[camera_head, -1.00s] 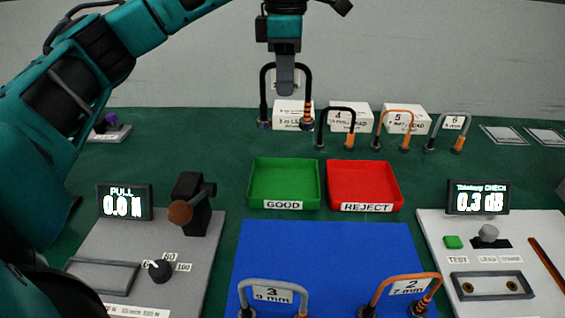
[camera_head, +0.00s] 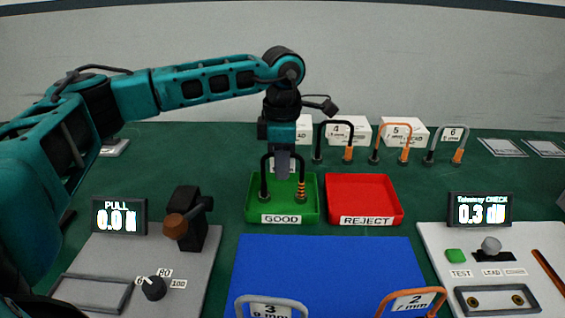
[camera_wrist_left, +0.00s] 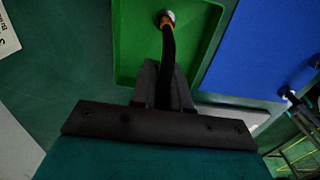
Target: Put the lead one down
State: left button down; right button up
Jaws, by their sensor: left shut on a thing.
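My left gripper (camera_head: 283,170) is shut on a black U-shaped lead (camera_head: 265,182) with an orange-striped sleeve at its right end. The gripper hangs straight down over the green tray (camera_head: 252,212) labelled GOOD, with the lead upright and its two ends within the tray's outline. I cannot tell whether the ends touch the tray floor. In the left wrist view, the jaws (camera_wrist_left: 165,85) grip the black lead (camera_wrist_left: 168,48), and one metal end shows against the green tray (camera_wrist_left: 128,50). The right gripper is not in view.
The red REJECT tray (camera_head: 362,195) stands just right of the green one. Leads 4 (camera_head: 335,124), 5 and 6 stand behind, with white boxes. A blue mat (camera_head: 325,270) lies in front with leads 3 and 2. A pull tester (camera_head: 187,232) and a check station (camera_head: 490,255) flank it.

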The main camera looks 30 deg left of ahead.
pick_arm(q)
jog(key=shift+f, duration=0.1)
jog(key=c, duration=1.1)
grip_release()
notch_tip(320, 180, up, 12)
jog(key=shift+r+p, duration=0.2)
jog(key=shift+p, duration=0.25)
